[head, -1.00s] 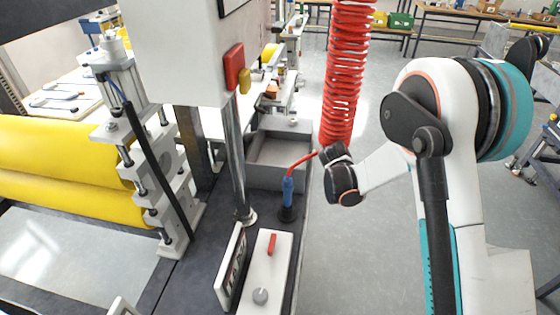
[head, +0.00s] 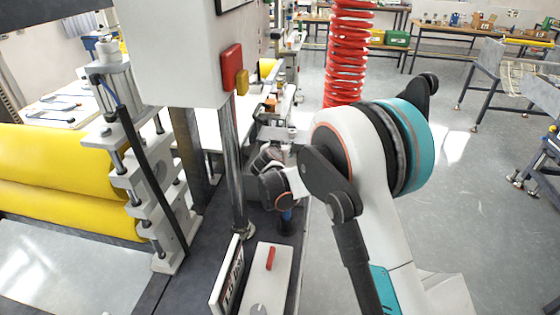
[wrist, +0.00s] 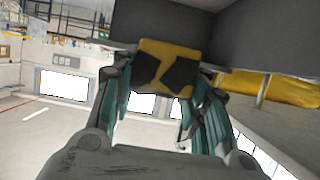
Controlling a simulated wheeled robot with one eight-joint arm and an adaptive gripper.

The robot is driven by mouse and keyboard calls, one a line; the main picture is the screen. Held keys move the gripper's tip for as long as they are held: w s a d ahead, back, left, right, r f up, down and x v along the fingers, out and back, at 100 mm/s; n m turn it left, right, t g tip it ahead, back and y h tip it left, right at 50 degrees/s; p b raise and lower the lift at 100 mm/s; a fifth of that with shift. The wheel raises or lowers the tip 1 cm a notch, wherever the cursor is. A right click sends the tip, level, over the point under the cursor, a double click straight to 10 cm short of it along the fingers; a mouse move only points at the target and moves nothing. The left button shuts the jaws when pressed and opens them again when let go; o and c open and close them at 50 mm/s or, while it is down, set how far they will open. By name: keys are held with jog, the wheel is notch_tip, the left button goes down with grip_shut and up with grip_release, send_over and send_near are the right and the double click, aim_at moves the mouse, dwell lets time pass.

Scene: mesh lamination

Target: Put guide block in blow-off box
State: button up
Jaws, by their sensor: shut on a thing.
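The guide block appears as a yellow block (wrist: 165,50) in the wrist view. My gripper (wrist: 163,76) is shut on it, with dark finger pads against its face. In the head view my arm's wrist hangs over the grey blow-off box (head: 252,191) and covers most of it. The gripper and block are hidden there behind my own arm. I cannot tell how high the block is above the box floor.
A white machine housing with a red switch (head: 232,68) and a metal post stand left of my arm. A red coiled hose (head: 346,60) hangs behind it. A blue air nozzle (head: 286,216) stands in front of the box. Yellow rollers (head: 55,165) are at left.

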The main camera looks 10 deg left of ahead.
notch_tip(320, 180, down, 4)
jog(key=shift+f+b, duration=0.2)
jog(key=shift+b, duration=0.6)
jog(key=shift+a+f, duration=0.25)
jog(key=shift+f, duration=0.1)
jog(key=shift+s+r, duration=0.1)
jog(key=shift+b, duration=0.3)
jog(key=shift+f+b, duration=0.35)
jog(key=shift+f, duration=0.1)
jog(key=shift+f, duration=0.15)
jog(key=o, duration=1.1)
jog(key=shift+s+d+f, duration=0.1)
